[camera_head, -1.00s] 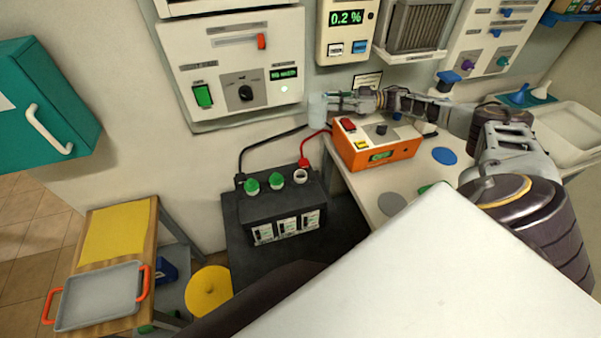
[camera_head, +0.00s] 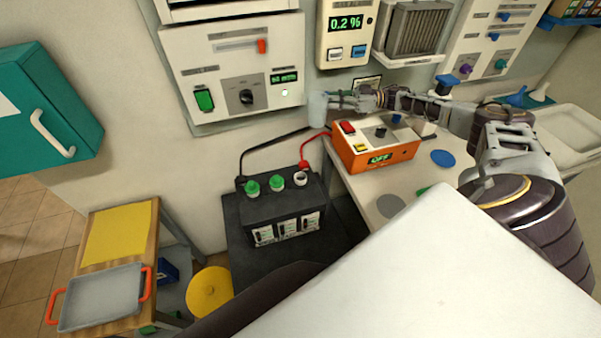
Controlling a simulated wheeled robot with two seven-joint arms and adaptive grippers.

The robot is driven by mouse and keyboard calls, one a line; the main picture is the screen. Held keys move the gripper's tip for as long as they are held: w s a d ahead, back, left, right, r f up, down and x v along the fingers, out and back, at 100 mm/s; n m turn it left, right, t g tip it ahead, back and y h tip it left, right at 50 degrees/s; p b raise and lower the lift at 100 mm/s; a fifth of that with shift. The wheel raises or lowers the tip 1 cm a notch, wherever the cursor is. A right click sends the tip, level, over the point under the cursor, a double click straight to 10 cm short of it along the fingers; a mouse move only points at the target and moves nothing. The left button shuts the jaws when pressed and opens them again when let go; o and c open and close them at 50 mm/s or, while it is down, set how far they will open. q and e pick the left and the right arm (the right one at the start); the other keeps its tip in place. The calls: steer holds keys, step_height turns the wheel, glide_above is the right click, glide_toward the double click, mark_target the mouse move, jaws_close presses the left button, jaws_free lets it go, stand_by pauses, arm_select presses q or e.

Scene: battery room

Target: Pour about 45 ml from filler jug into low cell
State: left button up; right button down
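The filler jug (camera_head: 317,108) is a pale, translucent vessel, about upright in the air in front of the wall panel. My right gripper (camera_head: 334,99) comes in from the right and is shut on its right side. The black battery (camera_head: 270,213) stands low on a dark stand. Two of its cells have green caps (camera_head: 252,188). The right cell (camera_head: 300,178) shows a white ring with a dark opening and no cap; I take it as the low cell. The jug is above and slightly right of it, well apart. My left gripper is out of view.
An orange charger (camera_head: 374,150) reading OFF sits on the bench right of the battery. Red (camera_head: 308,152) and black (camera_head: 270,143) cables run to the battery terminals. A grey tray (camera_head: 101,298) lies on the left trolley. My white body surface hides the bottom right.

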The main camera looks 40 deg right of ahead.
steer(key=shift+r+p, duration=1.25)
steer(key=shift+r, duration=0.45)
